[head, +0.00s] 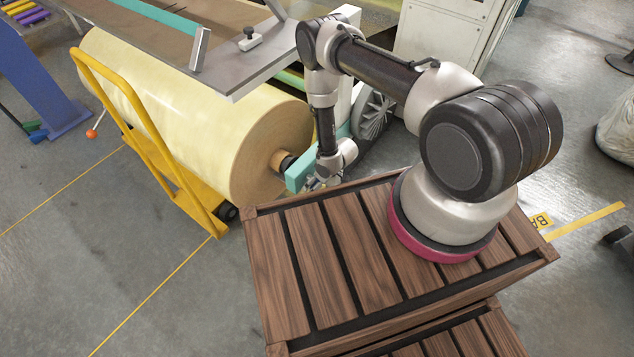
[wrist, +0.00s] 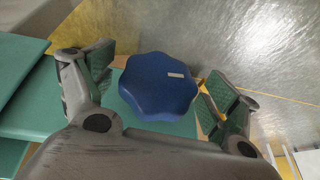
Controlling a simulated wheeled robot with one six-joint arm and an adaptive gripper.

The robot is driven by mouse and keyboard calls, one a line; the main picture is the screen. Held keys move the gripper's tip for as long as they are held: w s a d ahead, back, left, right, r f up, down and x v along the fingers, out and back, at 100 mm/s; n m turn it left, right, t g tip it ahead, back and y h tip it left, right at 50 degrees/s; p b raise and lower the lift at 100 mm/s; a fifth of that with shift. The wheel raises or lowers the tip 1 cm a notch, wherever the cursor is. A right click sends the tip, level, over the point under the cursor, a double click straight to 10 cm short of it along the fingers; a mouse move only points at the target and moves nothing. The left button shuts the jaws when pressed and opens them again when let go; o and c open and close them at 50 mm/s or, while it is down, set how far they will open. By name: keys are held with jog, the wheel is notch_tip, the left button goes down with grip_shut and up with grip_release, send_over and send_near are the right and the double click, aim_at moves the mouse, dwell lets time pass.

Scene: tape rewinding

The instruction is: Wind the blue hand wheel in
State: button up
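The blue hand wheel (wrist: 158,86) shows in the wrist view, a lobed knob with a small pale label on its face. It sits in front of a green machine part (wrist: 185,125). My gripper (wrist: 165,90) is open, with one finger to the left of the wheel and one to the right. A gap shows on each side, so neither finger appears to touch it. In the head view my gripper (head: 322,183) is low beside the teal machine arm (head: 300,172). The wheel cannot be made out there.
A large yellow roll (head: 200,110) lies left of my arm, with a yellow cart (head: 150,145) in front of it. A grey metal table edge (head: 245,75) overhangs the roll. A brown slatted crate (head: 330,260) is under my arm's base. Open floor lies at the left front.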

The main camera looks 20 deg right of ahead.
jog(key=c, duration=1)
jog(key=shift+o, duration=0.2)
jog(key=shift+d+g+y, duration=0.1)
jog(key=shift+g+y, duration=0.2)
jog(key=shift+w+d+m+g+y, duration=0.15)
jog(key=shift+m+g+y, duration=0.15)
jog(key=shift+g+y, duration=0.35)
jog(key=shift+f+m+g+y, duration=0.1)
jog(key=shift+m+g+y, duration=0.3)
jog(key=shift+y, duration=0.75)
jog(key=shift+m+g+y, duration=0.5)
jog(key=shift+g+y, duration=0.75)
jog(key=shift+y, duration=0.85)
jog(key=o, duration=1)
